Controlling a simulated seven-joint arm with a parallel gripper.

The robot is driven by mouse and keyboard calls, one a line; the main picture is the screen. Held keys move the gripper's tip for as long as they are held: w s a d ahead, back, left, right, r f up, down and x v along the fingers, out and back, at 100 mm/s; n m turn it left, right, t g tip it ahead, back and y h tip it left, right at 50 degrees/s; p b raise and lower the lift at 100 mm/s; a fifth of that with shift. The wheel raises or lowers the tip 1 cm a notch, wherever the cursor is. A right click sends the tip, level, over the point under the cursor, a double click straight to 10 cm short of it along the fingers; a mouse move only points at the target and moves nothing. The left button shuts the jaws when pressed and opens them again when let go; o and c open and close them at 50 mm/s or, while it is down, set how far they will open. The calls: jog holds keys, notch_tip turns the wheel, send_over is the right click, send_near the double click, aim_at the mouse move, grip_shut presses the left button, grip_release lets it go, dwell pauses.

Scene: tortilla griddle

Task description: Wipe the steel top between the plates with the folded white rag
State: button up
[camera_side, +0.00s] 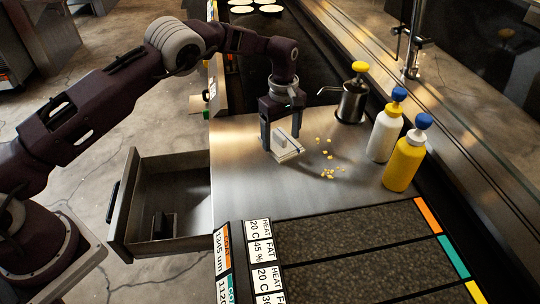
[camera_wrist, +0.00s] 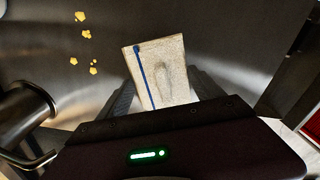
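The folded white rag (camera_side: 290,153) lies on the steel top (camera_side: 235,175) between the two plates, with a raised pale ridge in its middle. In the wrist view the rag (camera_wrist: 172,62) shows a blue stripe along its left side. My gripper (camera_side: 282,141) points down over the rag, with one finger on each side of the ridge. The fingers look spread, with gaps to the ridge. In the wrist view the fingers of my gripper (camera_wrist: 165,92) show at both sides of the rag. Yellow crumbs (camera_side: 329,173) lie right of the rag, and also show in the wrist view (camera_wrist: 86,34).
A steel pump pot (camera_side: 351,105), a white bottle (camera_side: 384,135) and a yellow bottle (camera_side: 403,162) stand along the right edge. A dark textured plate (camera_side: 345,235) lies in front; another dark plate with pale rounds (camera_side: 268,8) lies behind. A drawer (camera_side: 150,245) is open at the left.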

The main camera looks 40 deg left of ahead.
jog(key=shift+o, duration=1)
jog(key=shift+f, duration=0.5)
jog(key=c, duration=1.4)
jog(key=shift+r, duration=2.5)
